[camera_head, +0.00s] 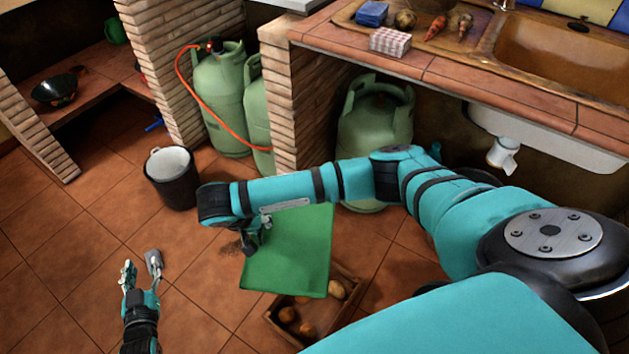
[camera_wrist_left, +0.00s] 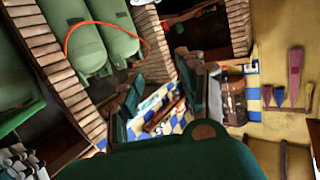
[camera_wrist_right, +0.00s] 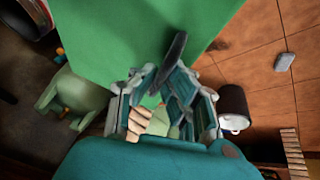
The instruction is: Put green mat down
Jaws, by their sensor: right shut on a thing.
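The green mat (camera_head: 295,250) is a flat sheet held in the air in front of the counter, above a wooden crate. In the right wrist view the mat (camera_wrist_right: 130,35) fills the upper middle, beyond the fingers of the right gripper (camera_wrist_right: 172,82). My left gripper (camera_head: 141,285) is low at the left in the head view, away from the mat. In the left wrist view the fingers of the left gripper (camera_wrist_left: 165,100) stand apart with nothing held between them.
The wooden crate (camera_head: 272,325) with several round vegetables is partly hidden beneath the mat. A dark bucket (camera_head: 174,190) and green gas cylinders (camera_head: 222,105) stand behind. Tiled floor is clear at left.

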